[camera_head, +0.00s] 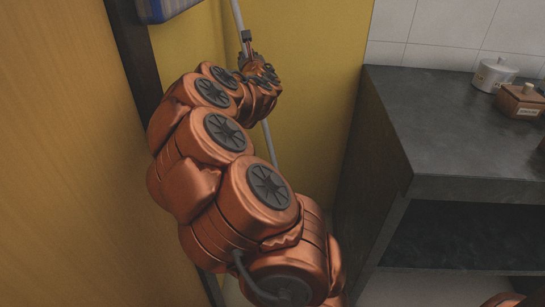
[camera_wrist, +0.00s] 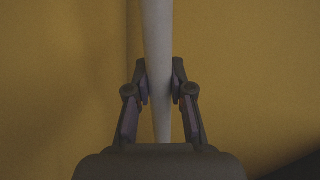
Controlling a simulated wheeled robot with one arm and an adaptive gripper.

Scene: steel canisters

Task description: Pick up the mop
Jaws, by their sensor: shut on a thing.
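The mop shows as a thin pale grey handle (camera_head: 237,14) standing nearly upright, slightly tilted, in the corner by the yellow wall. Its lower length passes behind my arm and its lower end is hidden. My gripper (camera_head: 246,40) is at the upper part of the handle in the head view. In the wrist view the handle (camera_wrist: 157,40) runs from the top edge down between the two dark fingers of my gripper (camera_wrist: 159,82). The fingers are shut on the handle, one on each side.
A dark counter (camera_head: 440,120) with an open shelf below stands at the right. A white canister (camera_head: 493,75) and a brown box (camera_head: 519,101) sit on it. A wooden panel (camera_head: 70,170) is close on the left. A blue object (camera_head: 165,8) is at the top.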

